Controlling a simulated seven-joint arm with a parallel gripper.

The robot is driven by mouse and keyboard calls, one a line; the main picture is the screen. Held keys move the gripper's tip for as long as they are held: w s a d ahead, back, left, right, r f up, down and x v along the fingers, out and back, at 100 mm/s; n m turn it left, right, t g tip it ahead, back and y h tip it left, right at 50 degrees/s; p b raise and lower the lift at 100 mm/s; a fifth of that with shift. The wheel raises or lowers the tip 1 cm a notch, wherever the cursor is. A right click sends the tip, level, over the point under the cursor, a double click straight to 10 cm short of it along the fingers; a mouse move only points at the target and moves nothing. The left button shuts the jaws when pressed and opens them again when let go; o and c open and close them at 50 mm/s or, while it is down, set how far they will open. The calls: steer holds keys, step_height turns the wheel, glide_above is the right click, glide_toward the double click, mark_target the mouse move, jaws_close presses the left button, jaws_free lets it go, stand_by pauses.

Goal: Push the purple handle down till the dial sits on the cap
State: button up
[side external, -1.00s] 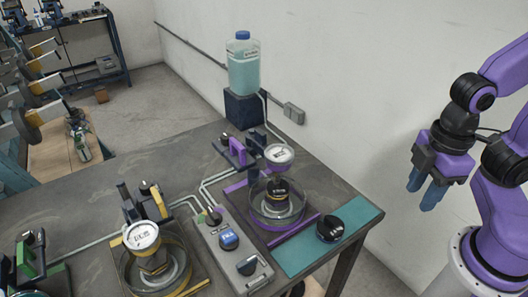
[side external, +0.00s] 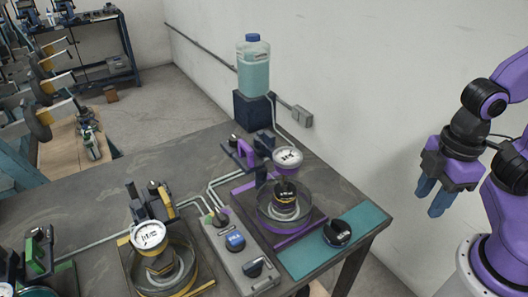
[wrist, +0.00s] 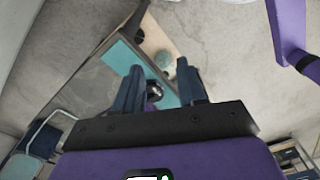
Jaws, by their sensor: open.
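The purple handle (side external: 244,154) stands at the back of the purple lever frame on the table. The white-faced dial (side external: 287,158) hangs from the same frame, above and apart from the dark cap (side external: 286,190). The cap stands in a clear round dish on the purple base (side external: 300,238). My gripper (side external: 434,202) is at the right, beyond the table's right edge, well away from the handle, with fingers pointing down. It is open and empty. In the wrist view, its blue fingers (wrist: 160,92) stand apart; the handle and dial cannot be made out there.
A teal mat (side external: 305,262) with a round black piece (side external: 337,233) lies at the table's right end. A yellow lever frame (side external: 150,235) stands left, with a grey switch box (side external: 236,262) between. A blue-capped bottle (side external: 253,68) stands behind on a dark block (side external: 253,110).

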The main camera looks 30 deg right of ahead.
steer(key=shift+c, duration=0.2)
step_height(320, 180, up, 21)
steer(key=m, duration=1.3)
glide_above(245, 145)
step_height(245, 145, down, 18)
steer(key=shift+r, duration=0.1)
jaws_close()
